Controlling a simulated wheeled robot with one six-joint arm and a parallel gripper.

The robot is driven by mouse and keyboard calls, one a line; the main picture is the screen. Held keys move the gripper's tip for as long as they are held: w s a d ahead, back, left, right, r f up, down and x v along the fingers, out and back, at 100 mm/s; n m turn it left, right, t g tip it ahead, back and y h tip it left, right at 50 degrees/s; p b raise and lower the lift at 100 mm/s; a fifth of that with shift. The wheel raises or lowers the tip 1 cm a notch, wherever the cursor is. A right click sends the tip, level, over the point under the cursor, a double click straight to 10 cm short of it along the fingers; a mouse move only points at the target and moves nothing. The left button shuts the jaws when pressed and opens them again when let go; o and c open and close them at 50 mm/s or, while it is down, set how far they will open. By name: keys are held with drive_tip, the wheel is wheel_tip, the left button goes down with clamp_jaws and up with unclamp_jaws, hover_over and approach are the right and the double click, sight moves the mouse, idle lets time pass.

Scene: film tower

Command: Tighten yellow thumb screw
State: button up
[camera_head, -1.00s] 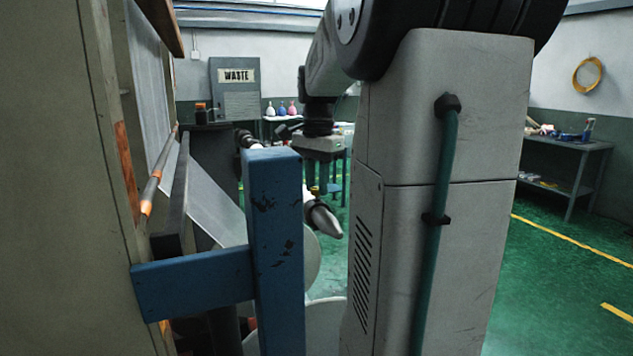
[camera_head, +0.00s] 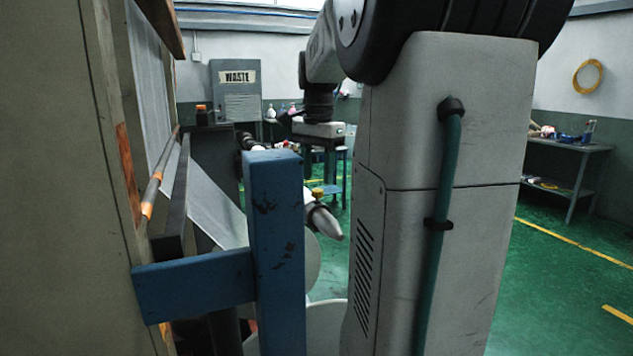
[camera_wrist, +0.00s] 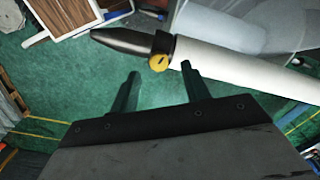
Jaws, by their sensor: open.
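The yellow thumb screw (camera_wrist: 159,63) shows in the wrist view, round and slotted, on the black collar of a white roller with a dark cone tip (camera_wrist: 125,40). My gripper (camera_wrist: 161,76) is open and empty there. Its two dark fingers point up toward the screw, which appears just beyond and between the fingertips. I cannot tell the exact gap in depth. In the head view the screw (camera_head: 318,192) is a small yellow spot on top of the collar, behind the blue post. My gripper (camera_head: 322,148) hangs pointing down above it.
A blue metal post with a side bar (camera_head: 275,250) stands close in front. A film sheet (camera_head: 215,205) runs down at the left beside a large panel. Green floor lies open at the right, with a workbench (camera_head: 565,150) against the wall.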

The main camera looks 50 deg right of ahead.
drive_tip(key=shift+r, duration=2.35)
